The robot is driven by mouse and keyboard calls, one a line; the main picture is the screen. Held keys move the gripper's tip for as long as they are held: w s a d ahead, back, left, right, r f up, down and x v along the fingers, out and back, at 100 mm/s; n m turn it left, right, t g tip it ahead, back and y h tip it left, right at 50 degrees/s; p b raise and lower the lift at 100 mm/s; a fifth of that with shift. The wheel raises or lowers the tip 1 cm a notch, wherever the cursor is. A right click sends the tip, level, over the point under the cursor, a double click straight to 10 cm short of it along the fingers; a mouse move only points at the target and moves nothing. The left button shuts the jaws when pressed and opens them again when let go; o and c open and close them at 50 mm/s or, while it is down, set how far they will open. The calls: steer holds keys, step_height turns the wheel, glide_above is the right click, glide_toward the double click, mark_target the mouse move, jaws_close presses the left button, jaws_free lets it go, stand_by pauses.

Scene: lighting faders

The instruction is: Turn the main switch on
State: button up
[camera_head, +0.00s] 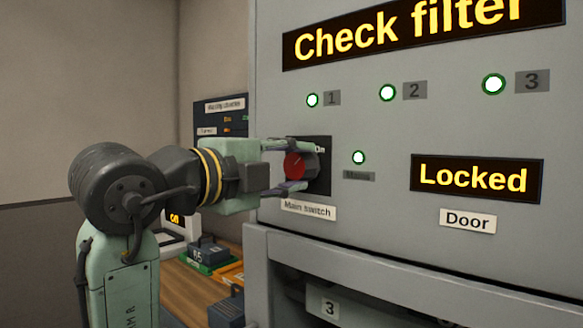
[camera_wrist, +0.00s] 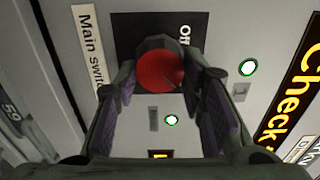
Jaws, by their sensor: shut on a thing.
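The main switch (camera_head: 294,165) is a red-faced round knob on a black plate (camera_head: 322,150) on the grey cabinet front. A "Main switch" label (camera_head: 308,211) sits below it. My gripper (camera_head: 290,166) is at the knob, one finger above and one below, shut on it. In the wrist view the red knob (camera_wrist: 160,71) sits between the two fingertips (camera_wrist: 166,80). Lettering on the plate is partly hidden by my finger and the knob. A round lamp (camera_head: 358,157) right of the switch is lit with a green rim.
Lamps 1 (camera_head: 313,100), 2 (camera_head: 387,92) and 3 (camera_head: 493,84) are lit above. Displays read "Check filter" (camera_head: 420,30) and "Locked" (camera_head: 476,179). A wooden bench (camera_head: 190,280) with several small items stands at lower left. A ledge (camera_head: 400,258) juts out below the switch.

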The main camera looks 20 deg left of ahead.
steer(key=o, duration=1.1)
steer(key=shift+o, duration=0.2)
steer(key=v, duration=1.2)
